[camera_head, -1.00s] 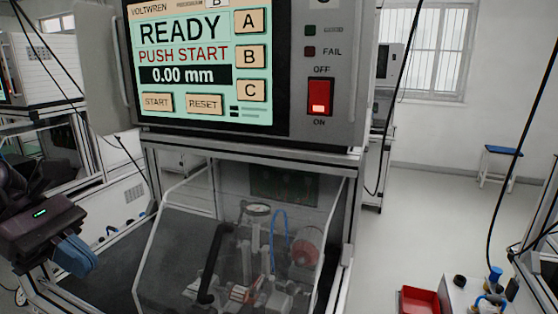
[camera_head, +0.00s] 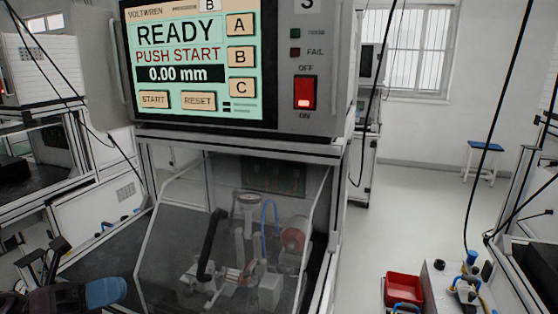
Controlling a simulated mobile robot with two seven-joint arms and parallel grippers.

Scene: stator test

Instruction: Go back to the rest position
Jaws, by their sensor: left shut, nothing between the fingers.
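My left gripper (camera_head: 104,292) is at the bottom left of the head view, its blue fingers shut with nothing between them. It is apart from the test machine, left of the clear guard (camera_head: 165,245). The test machine's screen (camera_head: 195,60) reads READY, PUSH START and 0.00 mm. The red switch (camera_head: 305,92) beside the screen is lit. My right gripper is out of the frame.
A red bin (camera_head: 404,288) and a bench with a blue-topped part (camera_head: 472,258) are at the lower right. A blue stool (camera_head: 483,147) stands by the back wall. Black cables hang at left and right. The floor (camera_head: 400,215) right of the machine is clear.

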